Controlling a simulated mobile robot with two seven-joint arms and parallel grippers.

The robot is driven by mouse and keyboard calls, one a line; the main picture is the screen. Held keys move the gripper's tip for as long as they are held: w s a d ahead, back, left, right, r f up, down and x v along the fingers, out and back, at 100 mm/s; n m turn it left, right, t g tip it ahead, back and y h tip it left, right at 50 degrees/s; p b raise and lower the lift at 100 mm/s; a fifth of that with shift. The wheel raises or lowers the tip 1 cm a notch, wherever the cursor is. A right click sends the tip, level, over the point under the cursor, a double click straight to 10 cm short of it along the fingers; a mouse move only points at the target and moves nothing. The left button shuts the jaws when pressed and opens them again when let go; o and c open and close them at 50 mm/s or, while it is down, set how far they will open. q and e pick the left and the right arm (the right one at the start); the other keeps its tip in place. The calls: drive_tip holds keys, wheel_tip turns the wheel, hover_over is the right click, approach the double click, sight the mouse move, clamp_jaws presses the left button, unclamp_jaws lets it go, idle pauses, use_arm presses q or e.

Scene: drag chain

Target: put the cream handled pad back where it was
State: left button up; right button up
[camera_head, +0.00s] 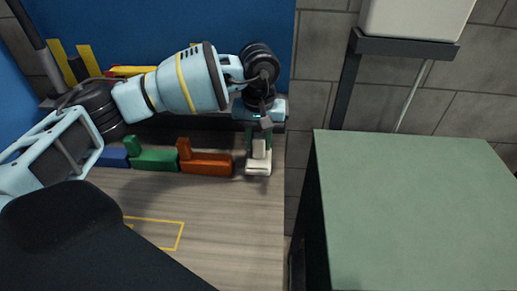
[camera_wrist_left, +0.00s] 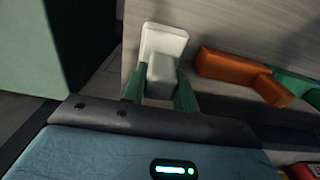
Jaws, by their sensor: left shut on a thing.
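The cream handled pad (camera_head: 258,168) is at the right end of the row on the wooden bench, close to the bench's right edge. My left gripper (camera_head: 259,148) is above it, shut on its upright handle. In the left wrist view the two green fingers (camera_wrist_left: 160,90) sit on either side of the handle, and the pad's flat base (camera_wrist_left: 163,40) extends beyond them. Whether the base touches the bench is hard to tell. My right gripper is not in view.
An orange handled pad (camera_head: 207,163), a green one (camera_head: 153,160) and a blue one (camera_head: 113,157) stand in a row left of the cream pad. A yellow outline (camera_head: 182,236) marks the bench nearer me. A green-topped table (camera_head: 415,210) stands right, across a gap.

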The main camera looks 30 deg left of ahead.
sight(259, 150)
use_arm(q)
drive_tip(key=shift+f, duration=1.65)
drive_tip(key=shift+f, duration=0.1)
drive_tip(key=shift+f, duration=0.15)
drive_tip(key=o, duration=0.9)
drive_tip(key=shift+o, duration=0.2)
wheel_tip(259, 150, up, 12)
drive_tip(key=shift+r, duration=0.25)
